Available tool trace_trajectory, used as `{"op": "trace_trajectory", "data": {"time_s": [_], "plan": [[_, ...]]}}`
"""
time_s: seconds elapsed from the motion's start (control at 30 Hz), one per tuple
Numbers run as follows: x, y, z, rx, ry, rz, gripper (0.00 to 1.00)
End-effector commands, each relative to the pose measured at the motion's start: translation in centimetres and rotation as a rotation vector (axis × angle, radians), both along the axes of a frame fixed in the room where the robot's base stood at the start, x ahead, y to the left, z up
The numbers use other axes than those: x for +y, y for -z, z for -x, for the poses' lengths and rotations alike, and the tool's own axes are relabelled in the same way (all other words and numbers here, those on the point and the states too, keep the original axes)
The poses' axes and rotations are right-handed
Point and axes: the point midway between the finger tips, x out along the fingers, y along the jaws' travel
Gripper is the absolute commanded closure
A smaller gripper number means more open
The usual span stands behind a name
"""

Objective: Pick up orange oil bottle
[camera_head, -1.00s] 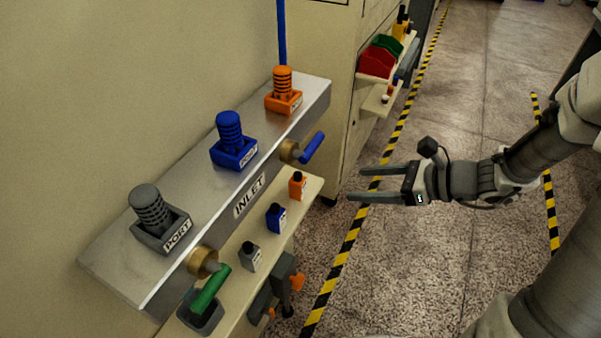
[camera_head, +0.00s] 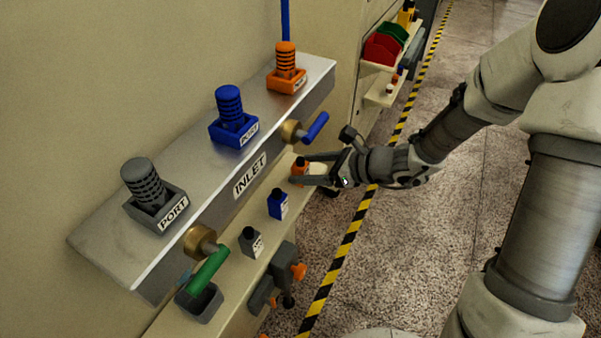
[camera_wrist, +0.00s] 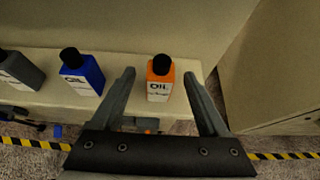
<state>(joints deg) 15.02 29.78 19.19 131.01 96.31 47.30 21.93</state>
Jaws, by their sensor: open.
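The orange oil bottle (camera_wrist: 159,79) has a black cap and a white label and stands upright on the narrow cream shelf (camera_wrist: 138,103). In the wrist view it stands between the two finger lines of my gripper (camera_wrist: 162,80), with a gap on each side. In the head view the orange bottle (camera_head: 298,170) is at the far end of the lower shelf, partly hidden by my gripper (camera_head: 298,174). My gripper is open, reaching in from the right, with its fingertips at the bottle.
A blue bottle (camera_head: 277,204) and a grey bottle (camera_head: 251,242) stand on the same shelf. The metal inlet panel (camera_head: 290,115) overhangs it, with a blue-handled valve (camera_head: 314,127) close above my gripper. Open floor lies to the right.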

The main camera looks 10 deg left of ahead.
Motion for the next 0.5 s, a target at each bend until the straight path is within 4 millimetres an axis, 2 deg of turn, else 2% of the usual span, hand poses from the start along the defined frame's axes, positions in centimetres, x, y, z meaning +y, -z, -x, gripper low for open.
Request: {"op": "trace_trajectory", "data": {"time_s": [0.13, 0.4, 0.43, 0.5], "plan": [[1.5, 1.0, -0.5, 0.0, -0.001, 0.0, 0.22], [1.8, 1.1, -0.7, -0.001, 0.0, 0.001, 0.22], [1.8, 1.1, -0.7, -0.001, 0.0, 0.001, 0.24], [1.8, 1.1, -0.6, -0.001, 0.0, 0.001, 0.37]]}}
